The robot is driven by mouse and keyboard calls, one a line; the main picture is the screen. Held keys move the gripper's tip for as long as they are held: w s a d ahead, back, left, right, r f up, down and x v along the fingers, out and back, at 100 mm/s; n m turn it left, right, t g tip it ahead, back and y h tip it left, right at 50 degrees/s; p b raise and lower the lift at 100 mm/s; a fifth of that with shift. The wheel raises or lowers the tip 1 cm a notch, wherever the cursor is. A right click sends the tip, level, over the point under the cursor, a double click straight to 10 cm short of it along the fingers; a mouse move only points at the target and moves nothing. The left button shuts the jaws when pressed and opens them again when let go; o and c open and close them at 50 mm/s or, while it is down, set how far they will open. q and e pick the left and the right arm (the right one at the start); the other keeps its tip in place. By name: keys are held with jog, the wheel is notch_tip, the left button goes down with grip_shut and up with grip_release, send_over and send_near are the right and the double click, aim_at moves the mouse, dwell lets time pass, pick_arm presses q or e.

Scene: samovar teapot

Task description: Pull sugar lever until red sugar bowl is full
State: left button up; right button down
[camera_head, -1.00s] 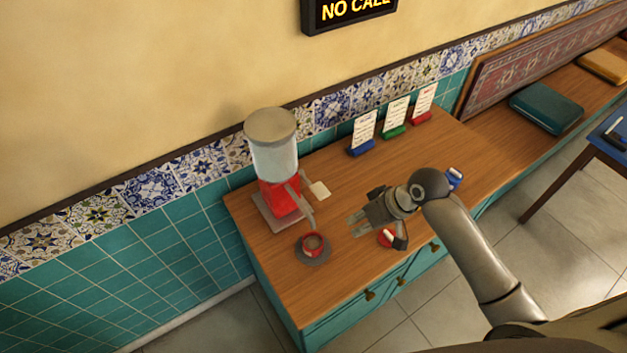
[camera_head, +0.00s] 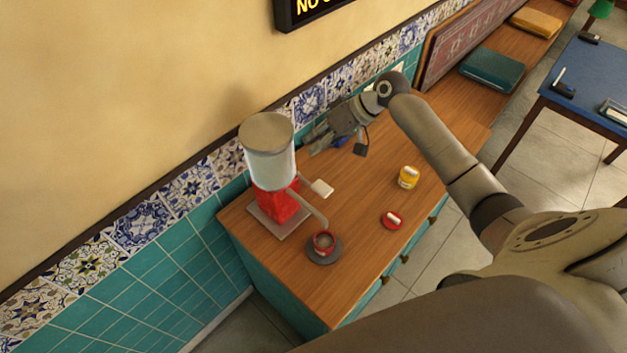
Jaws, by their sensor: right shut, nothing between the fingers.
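The sugar dispenser has a clear container (camera_head: 270,168) with a grey lid and a red base (camera_head: 279,205), and stands on the wooden counter. Its lever, with a pale handle (camera_head: 321,188), sticks out to the right. Brownish contents show inside, but I cannot tell the fill level clearly. My right gripper (camera_head: 313,141) is shut and empty, above the counter's back edge, right of the container and apart from the lever. My left gripper is out of view.
A yellow jar (camera_head: 408,178) and a small red dish with a white piece (camera_head: 392,220) stand right of the bowl. A blue card holder (camera_head: 341,142) is partly hidden behind my gripper. Tiled wall (camera_head: 190,190) borders the counter. The counter between dispenser and jar is clear.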

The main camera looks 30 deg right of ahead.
jog(key=b, duration=0.8)
send_over(308, 181)
jog(key=d, duration=0.2)
notch_tip(308, 181, down, 9)
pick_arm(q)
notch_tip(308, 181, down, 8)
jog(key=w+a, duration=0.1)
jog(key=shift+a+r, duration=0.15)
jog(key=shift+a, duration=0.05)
pick_arm(e)
jog(key=shift+s+a+r, duration=0.1)
jog(key=shift+s+a, duration=0.05)
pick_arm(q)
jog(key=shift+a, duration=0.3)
pick_arm(e)
jog(key=shift+f, duration=0.45)
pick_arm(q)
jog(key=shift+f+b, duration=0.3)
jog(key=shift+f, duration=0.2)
pick_arm(e)
jog(key=shift+s+f, duration=0.15)
jog(key=shift+f, duration=1.35)
dwell(0.4)
